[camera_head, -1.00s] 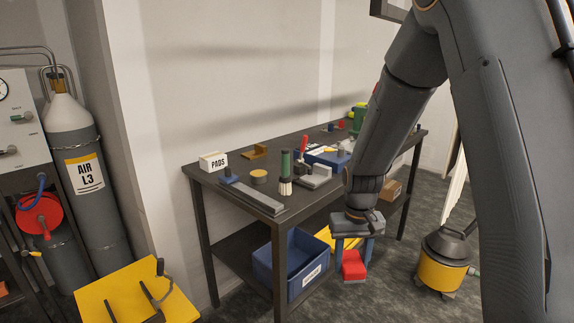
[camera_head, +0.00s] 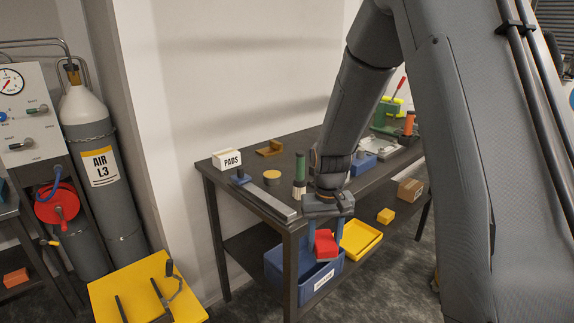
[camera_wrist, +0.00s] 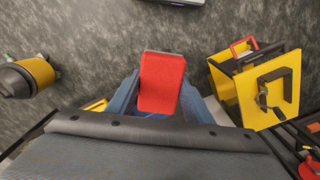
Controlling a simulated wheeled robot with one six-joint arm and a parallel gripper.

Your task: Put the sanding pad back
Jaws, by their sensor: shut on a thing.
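My gripper (camera_head: 323,236) hangs pointing down just in front of the dark workbench (camera_head: 262,187), below the level of its top. It is shut on the red sanding pad (camera_head: 325,245), which sits tilted between the two blue-grey fingers. In the wrist view the red pad (camera_wrist: 162,82) shows its flat face between the fingers. A white box labelled PADS (camera_head: 227,159) stands on the bench top at its back left corner, well up and left of the gripper. The inside of the box is hidden.
A blue bin (camera_head: 280,264) and a yellow tray (camera_head: 361,238) sit low behind the gripper. On the bench top are a long metal bar (camera_head: 262,199), a yellow round tin (camera_head: 271,177) and a green-handled brush (camera_head: 299,174).

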